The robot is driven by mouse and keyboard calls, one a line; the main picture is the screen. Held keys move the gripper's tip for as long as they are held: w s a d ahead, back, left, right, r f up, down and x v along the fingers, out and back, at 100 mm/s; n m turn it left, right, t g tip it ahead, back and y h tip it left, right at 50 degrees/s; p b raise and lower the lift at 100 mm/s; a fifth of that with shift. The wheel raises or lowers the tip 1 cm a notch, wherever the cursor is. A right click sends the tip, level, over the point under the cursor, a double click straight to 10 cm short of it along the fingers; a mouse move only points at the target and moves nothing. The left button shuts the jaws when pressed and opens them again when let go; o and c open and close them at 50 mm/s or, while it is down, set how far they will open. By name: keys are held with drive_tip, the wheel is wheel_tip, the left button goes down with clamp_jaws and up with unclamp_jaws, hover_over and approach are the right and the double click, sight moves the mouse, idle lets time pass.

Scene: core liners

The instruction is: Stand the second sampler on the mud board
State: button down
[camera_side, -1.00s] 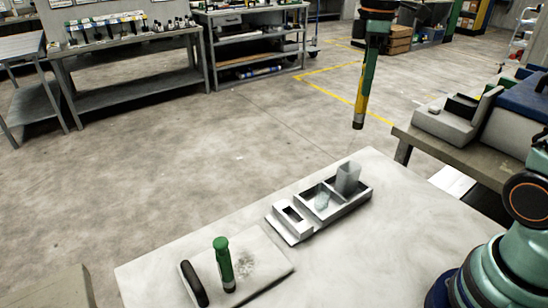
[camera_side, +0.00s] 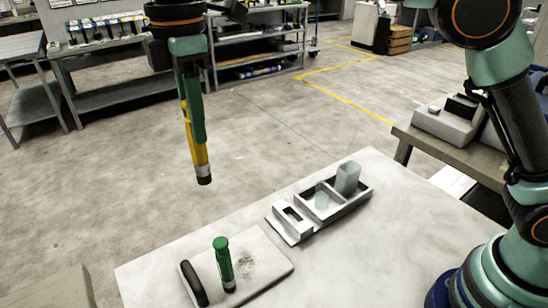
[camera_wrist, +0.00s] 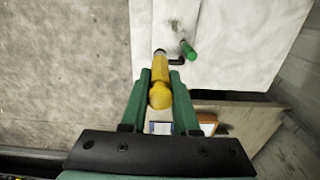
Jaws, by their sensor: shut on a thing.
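My gripper (camera_side: 194,118) is shut on a yellow sampler (camera_side: 201,158) with a dark lower end, held nearly upright, tilted slightly, high above the left part of the table. In the wrist view the yellow sampler (camera_wrist: 160,92) sits between the green fingers. The pale mud board (camera_side: 272,270) lies at the table's front left, with a black handle (camera_side: 194,284) and a dark smear of mud. A green sampler (camera_side: 223,262) stands upright on the board beside the handle; it also shows in the wrist view (camera_wrist: 188,49). The yellow sampler is clear of the board.
A grey tray (camera_side: 318,214) with compartments lies on the table (camera_side: 400,235), holding a clear cup (camera_side: 348,178) at its far end. A side bench (camera_side: 408,142) with boxes stands at the right. The table's right half has free room.

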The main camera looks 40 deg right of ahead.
wheel_tip(320, 180, down, 20)
drive_tip(key=s+a, duration=0.1)
drive_tip(key=a, duration=0.1)
idle(0.5)
drive_tip(key=shift+f, duration=0.2)
drive_tip(key=c, duration=0.7)
unclamp_jaws()
drive_tip(key=shift+o, duration=0.2)
